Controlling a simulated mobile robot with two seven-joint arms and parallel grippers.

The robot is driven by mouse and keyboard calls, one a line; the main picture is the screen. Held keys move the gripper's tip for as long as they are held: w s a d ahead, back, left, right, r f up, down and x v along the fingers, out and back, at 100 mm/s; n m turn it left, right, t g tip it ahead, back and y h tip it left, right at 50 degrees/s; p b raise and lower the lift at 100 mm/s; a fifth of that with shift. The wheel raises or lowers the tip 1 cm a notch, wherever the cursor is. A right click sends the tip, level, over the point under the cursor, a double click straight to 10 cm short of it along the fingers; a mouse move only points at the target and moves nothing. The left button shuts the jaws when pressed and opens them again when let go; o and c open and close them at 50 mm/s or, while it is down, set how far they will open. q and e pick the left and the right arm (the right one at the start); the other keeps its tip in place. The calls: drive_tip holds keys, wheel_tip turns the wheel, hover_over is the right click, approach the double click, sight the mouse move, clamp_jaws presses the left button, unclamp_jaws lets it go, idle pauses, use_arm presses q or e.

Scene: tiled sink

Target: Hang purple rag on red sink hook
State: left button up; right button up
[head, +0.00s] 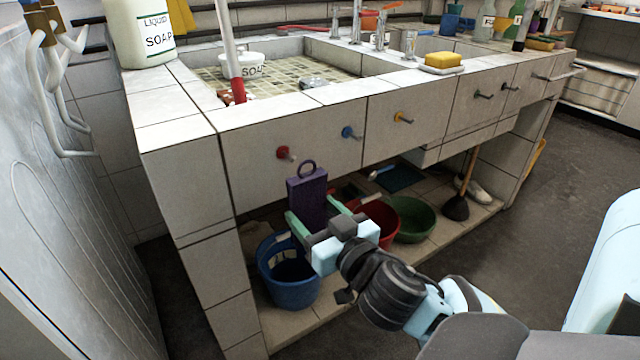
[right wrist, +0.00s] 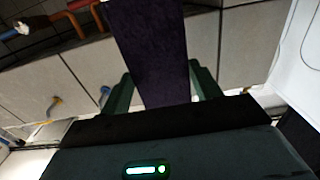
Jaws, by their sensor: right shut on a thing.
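The purple rag (head: 308,198) hangs upright with a ring loop at its top, just below and a little right of the red hook (head: 284,153) on the sink front. The loop is close to the red hook but apart from it in the picture. My right gripper (head: 318,215) is shut on the rag, with its green fingers at the rag's two sides. In the right wrist view the rag (right wrist: 150,50) stands between the fingers and runs out of the top of the frame. My left gripper is not in view.
A blue hook (head: 348,133) and a yellow hook (head: 402,118) sit right of the red one. A blue bucket (head: 288,287), a red bucket (head: 376,228) and a green basin (head: 412,222) stand on the shelf below. A soap jug (head: 140,35) stands on the counter.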

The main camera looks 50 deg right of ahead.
drive_tip(key=shift+f+b+x, duration=0.15)
drive_tip(key=shift+b+x, duration=0.2)
drive_tip(key=shift+x, duration=0.75)
drive_tip(key=shift+f+b+x, duration=0.1)
drive_tip(key=shift+b+x, duration=0.2)
drive_tip(key=shift+x, duration=0.8)
drive_tip(key=shift+w+d+f, duration=0.1)
drive_tip(key=shift+w+f, duration=0.4)
drive_tip(key=o, duration=1.1)
drive_tip(key=shift+c, duration=0.2)
drive_tip(key=shift+p+v, duration=0.75)
drive_tip(key=shift+v, duration=3.1)
